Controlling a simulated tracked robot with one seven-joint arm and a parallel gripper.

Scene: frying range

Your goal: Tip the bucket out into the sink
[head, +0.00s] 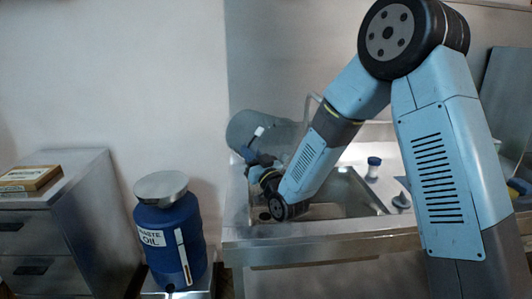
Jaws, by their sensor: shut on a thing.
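A grey-blue bucket (270,131) is tipped well over on its side at the back left of the sink. A small white piece shows on it. My gripper (254,150) is at the bucket's near side and shut on it; the fingertips are small and dark, and the exact grip point is hard to see. The steel sink (352,190) has its basin below and to the right of the bucket. I cannot see whether anything is in the bucket or running out.
A blue waste-oil drum (168,240) with a steel lid stands left of the sink. A grey drawer cabinet (50,225) with a flat box (28,180) on top is at far left. A small blue-topped container (374,166) stands at the basin's right. A tap (308,108) rises behind.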

